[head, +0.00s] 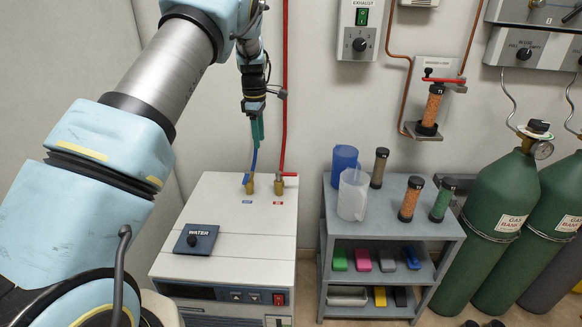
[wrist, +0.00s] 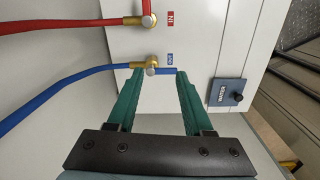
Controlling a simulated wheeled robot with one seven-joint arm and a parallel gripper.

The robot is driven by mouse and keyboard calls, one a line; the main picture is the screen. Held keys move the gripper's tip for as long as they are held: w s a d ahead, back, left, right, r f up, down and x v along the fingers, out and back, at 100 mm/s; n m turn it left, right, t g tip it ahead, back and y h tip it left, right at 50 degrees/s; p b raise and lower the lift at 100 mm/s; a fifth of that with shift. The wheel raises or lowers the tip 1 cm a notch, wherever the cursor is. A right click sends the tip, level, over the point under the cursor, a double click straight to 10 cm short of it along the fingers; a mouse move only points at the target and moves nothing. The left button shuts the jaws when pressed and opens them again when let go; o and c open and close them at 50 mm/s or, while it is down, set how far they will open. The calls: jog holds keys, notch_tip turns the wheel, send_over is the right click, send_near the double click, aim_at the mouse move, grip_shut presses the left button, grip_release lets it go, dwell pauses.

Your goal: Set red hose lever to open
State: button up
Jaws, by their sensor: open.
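The red lever (head: 290,174) sits on the brass valve of the red hose (head: 285,100), on top of the white cabinet. In the wrist view the red lever (wrist: 147,8) points to the top edge, across its hose, and its end is cut off. My gripper (head: 257,138) is open and empty, with green fingers.
The white cabinet (head: 205,212) carries a dark WATER knob panel (head: 196,240). A grey shelf cart (head: 395,232) with cups and cylinders stands to its right, beside green gas bottles (head: 500,205). The hoses rise along the wall behind the valves.

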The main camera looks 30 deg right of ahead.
jog(key=s+d+f+n, duration=0.1)
jog(key=s+d+f, duration=0.2)
jog(key=d, duration=0.7)
jog(key=f+p, duration=0.1)
jog(key=f, duration=0.2)
jog(key=f+p, duration=0.1)
jog(key=f, duration=0.3)
jog(key=f+p, duration=0.1)
jog(key=f, duration=0.2)
jog(key=shift+w+f+p, duration=0.3)
jog(key=shift+c, duration=0.3)
grip_shut()
